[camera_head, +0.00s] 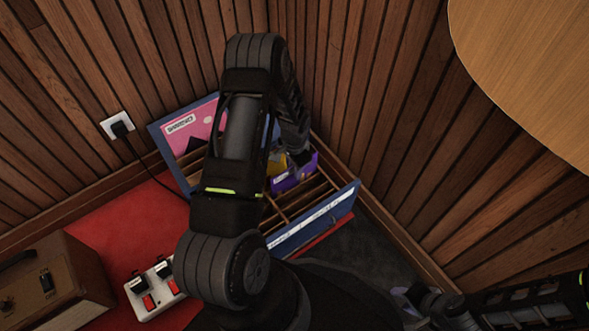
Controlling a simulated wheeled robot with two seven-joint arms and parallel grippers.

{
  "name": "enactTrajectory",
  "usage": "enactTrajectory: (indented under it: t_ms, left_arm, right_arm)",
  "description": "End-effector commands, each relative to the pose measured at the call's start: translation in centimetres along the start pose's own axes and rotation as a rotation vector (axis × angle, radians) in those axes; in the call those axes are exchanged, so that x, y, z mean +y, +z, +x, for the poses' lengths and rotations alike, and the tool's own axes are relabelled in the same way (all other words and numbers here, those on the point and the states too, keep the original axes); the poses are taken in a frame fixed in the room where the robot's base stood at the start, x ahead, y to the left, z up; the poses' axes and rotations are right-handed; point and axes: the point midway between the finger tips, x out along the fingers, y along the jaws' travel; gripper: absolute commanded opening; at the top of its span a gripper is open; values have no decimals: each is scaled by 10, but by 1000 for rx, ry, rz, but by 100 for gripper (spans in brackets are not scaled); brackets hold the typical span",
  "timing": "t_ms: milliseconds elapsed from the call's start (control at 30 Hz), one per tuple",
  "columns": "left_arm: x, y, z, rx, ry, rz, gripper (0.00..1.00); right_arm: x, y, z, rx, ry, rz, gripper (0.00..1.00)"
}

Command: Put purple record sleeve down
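The purple record sleeve (296,179) is in the right part of a blue divided record crate (318,222), in the corner of the room. It looks tilted, with yellow and dark items beside it. My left arm crosses the middle of the view and bends down to the sleeve. My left gripper (298,160) is right at the sleeve's top edge; its fingertips are mostly hidden, so I cannot see whether they grip it. My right gripper (410,300) is low at the bottom right, away from the crate, its fingers too dark and small to read.
A pink sleeve (193,128) stands at the crate's left end. A brown case (52,283) and a white box with red switches (154,290) are at lower left on red carpet (130,232). Slatted wood walls close in behind; a round wooden top (535,65) overhangs upper right.

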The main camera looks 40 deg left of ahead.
Motion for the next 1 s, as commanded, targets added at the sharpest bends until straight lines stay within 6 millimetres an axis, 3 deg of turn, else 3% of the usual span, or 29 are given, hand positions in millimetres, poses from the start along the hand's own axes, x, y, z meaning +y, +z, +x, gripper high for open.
enactTrajectory:
  t_ms: [33, 300, 500, 1000]
  left_arm:
    - [-1, -1, -14, 3, -2, 0, 26]
    - [-1, -1, -74, 4, -2, 0, 26]
    - [0, -1, -105, 2, -2, -1, 26]
    - [0, 0, -114, 0, 0, 0, 26]
  right_arm:
    - [-2, 0, -8, -2, 0, 0, 36]
    - [-10, 2, -34, -14, 0, -2, 36]
    - [-14, 4, -45, -24, 0, -2, 36]
    - [-14, 5, -47, -26, 0, -2, 36]
